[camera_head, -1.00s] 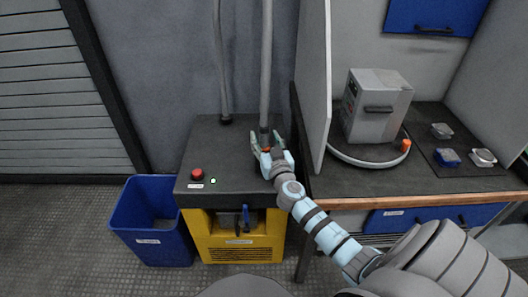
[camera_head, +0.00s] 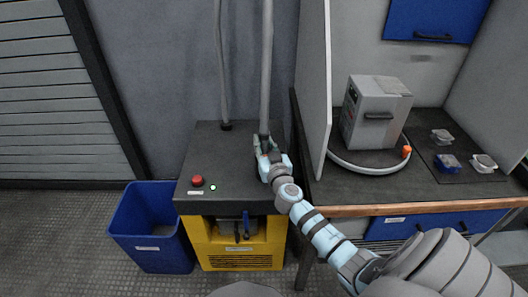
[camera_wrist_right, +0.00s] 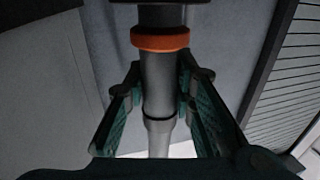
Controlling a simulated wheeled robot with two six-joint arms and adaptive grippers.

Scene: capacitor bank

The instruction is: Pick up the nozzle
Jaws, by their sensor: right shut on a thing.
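The nozzle is the dark end with an orange ring (camera_wrist_right: 160,41) on a grey hose, seen close up in the right wrist view. In the head view the grey hose (camera_head: 266,75) hangs down to the black top of the yellow unit. My right gripper (camera_head: 264,146) is at the hose's lower end, and its fingers also show in the right wrist view (camera_wrist_right: 158,100). The fingers lie on both sides of the grey shaft below the orange ring and are shut on it. In the head view the gripper hides the nozzle's end. My left gripper is not in view.
The yellow unit's black top (camera_head: 222,165) has a red button (camera_head: 197,181) and a second hose (camera_head: 220,60). A blue bin (camera_head: 150,228) stands to the left. A grey divider panel (camera_head: 315,80) and a bench with a grey box (camera_head: 375,112) are close on the right.

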